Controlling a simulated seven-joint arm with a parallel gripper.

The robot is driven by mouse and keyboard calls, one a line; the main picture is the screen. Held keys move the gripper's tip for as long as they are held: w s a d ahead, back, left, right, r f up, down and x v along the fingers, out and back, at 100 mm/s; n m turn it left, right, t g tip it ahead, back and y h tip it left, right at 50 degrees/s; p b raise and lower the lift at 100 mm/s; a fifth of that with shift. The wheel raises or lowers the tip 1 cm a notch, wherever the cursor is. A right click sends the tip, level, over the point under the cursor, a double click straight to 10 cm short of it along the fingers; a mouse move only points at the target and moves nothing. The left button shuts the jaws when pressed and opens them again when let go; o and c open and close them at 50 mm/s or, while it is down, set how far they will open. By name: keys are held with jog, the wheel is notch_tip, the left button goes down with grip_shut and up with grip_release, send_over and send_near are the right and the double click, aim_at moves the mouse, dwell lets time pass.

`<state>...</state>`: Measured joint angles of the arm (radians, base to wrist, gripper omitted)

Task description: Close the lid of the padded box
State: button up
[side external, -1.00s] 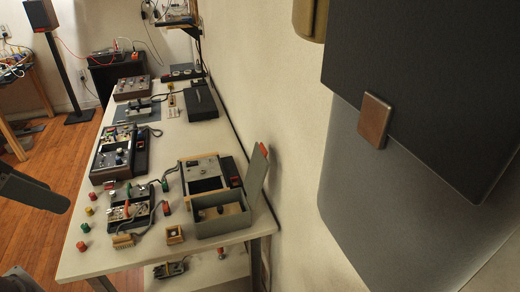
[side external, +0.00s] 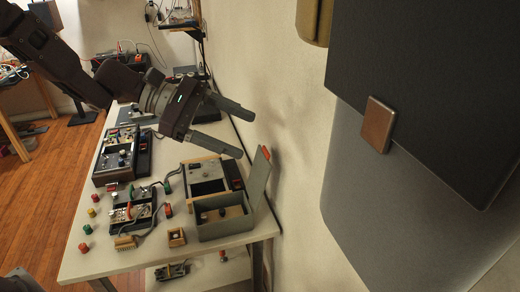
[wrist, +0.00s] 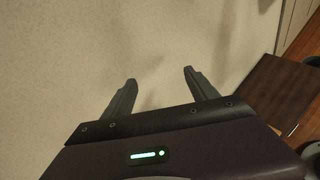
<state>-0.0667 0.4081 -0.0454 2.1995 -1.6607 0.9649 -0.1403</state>
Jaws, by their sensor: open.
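The grey-green box (side external: 228,230) sits at the near right end of the white table. Its lid (side external: 260,180) stands open and steeply upright along the wall side, with an orange-red tab (side external: 266,152) at its top. Small parts lie inside the box; its padding is too small to tell. My gripper (side external: 243,132) is open and empty, above and behind the box, with its fingers pointing toward the wall. It is apart from the lid. In the wrist view my gripper (wrist: 160,76) faces bare wall; neither box nor lid shows there.
Several coloured knobs stand on the table. The wall (side external: 295,190) is close on the right.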

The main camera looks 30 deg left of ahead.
aim_at(265, 150)
jog(key=w+a+f+n+t+y, duration=0.1)
jog(key=w+a+f+n+t, duration=0.15)
jog(key=w+f+n, duration=0.3)
jog(key=w+a+f+n+t+y, duration=0.1)
jog(key=w+a+f+n+t, duration=0.1)
jog(key=w+a+f+n, duration=0.3)
jog(key=shift+m, duration=0.55)
jog(key=x, duration=0.5)
jog(key=s+f+x, duration=0.1)
jog(key=x, duration=0.1)
jog(key=shift+w+d+f, duration=0.2)
jog(key=shift+d, duration=0.15)
jog(key=shift+c, duration=0.5)
grip_shut()
